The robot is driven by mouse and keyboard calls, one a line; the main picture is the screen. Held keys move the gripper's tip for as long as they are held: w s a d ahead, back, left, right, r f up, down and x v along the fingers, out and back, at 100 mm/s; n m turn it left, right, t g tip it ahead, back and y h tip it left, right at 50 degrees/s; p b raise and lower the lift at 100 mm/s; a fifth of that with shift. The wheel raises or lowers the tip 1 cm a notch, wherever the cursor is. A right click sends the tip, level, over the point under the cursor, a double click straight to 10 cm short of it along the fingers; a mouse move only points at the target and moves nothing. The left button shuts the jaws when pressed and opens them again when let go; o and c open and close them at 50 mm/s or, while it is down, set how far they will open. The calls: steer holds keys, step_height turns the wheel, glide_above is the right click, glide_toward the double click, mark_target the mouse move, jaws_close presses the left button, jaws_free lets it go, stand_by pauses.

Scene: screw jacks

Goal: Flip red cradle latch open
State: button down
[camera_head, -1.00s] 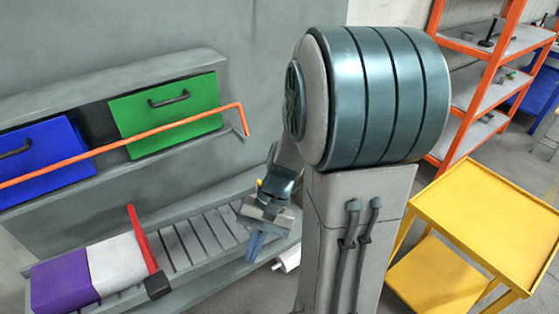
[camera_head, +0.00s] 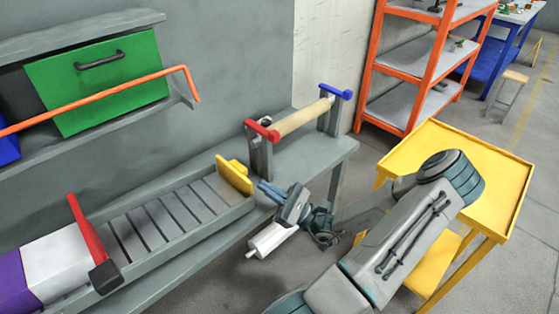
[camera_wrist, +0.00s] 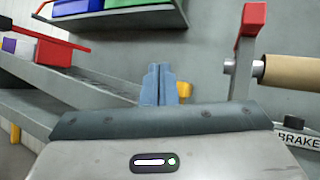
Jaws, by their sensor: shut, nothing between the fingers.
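The red cradle latch (camera_head: 262,130) sits on top of the nearer grey post of a roller cradle at the bench's far end. In the wrist view the red latch (camera_wrist: 251,20) stands at upper right, on its grey post. A tan roller (camera_head: 303,118) lies between this post and the farther post, which carries a blue latch (camera_head: 335,91). My gripper (camera_head: 266,190) is at the bench's front edge, in front of and below the red latch, apart from it. Its blue fingers (camera_wrist: 158,85) are together and empty, pointing left of the cradle post in the wrist view.
A slatted conveyor (camera_head: 165,229) with a yellow end stop (camera_head: 235,176) runs left of my gripper. A red bar (camera_head: 87,230) stands by a white and purple block. A white cylinder (camera_head: 272,240) is below my gripper. A yellow cart (camera_head: 500,185) stands right. A BRAKE label (camera_wrist: 298,140) shows.

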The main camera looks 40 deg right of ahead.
steer(key=s+d+f+m+t+h+b, duration=0.1)
steer(key=s+d+f+m+t+h, duration=0.1)
steer(key=d+m+t+h, duration=0.4)
steer(key=d+m+h, duration=0.2)
steer(key=h, duration=0.3)
steer(key=shift+s+m+h, duration=0.25)
steer(key=shift+m+h, duration=0.05)
steer(key=shift+m, duration=0.1)
steer(key=shift+d, duration=0.1)
steer(key=x, duration=1)
steer(key=shift+s+r+p, duration=0.15)
steer(key=shift+p, duration=0.3)
